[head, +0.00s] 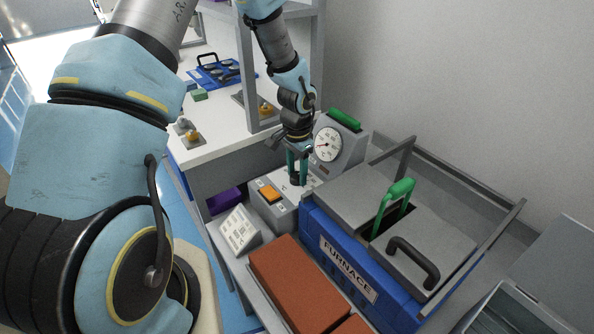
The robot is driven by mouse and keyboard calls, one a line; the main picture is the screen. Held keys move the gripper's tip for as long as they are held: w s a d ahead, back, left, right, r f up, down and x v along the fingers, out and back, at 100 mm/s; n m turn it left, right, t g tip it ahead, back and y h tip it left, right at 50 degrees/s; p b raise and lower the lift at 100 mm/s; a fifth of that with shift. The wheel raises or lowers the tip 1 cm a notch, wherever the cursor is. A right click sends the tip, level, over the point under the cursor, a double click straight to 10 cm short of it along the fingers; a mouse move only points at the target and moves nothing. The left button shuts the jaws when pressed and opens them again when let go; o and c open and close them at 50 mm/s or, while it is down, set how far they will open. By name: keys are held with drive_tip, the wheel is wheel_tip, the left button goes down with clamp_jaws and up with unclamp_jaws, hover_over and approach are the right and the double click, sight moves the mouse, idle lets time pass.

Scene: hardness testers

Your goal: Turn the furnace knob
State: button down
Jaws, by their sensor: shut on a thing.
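My gripper (297,172) points down over the grey control panel (287,204) beside the furnace (345,262). Its teal fingers are shut on a small dark knob (295,181) on the panel, largely hidden between them. The knob's marker and angle cannot be made out. The blue furnace has a grey top, a "FURNACE" label, a green handle (398,189) and a black handle (414,262).
A round dial gauge (328,144) stands just behind my gripper. An orange switch (269,192) lies left of it on the panel. Reddish-brown blocks (297,283) lie in front of the furnace.

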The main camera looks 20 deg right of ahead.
sight(297, 175)
drive_tip(key=m+p, duration=0.1)
drive_tip(key=m, duration=0.3)
drive_tip(key=shift+r+m, duration=0.1)
drive_tip(key=shift+m, duration=0.2)
drive_tip(key=shift+m+p, duration=0.6)
drive_tip(key=shift+m, duration=1.3)
drive_tip(key=shift+c, duration=1.5)
unclamp_jaws()
wheel_tip(297, 175, up, 11)
drive_tip(key=b, duration=0.1)
drive_tip(key=shift+f, duration=0.2)
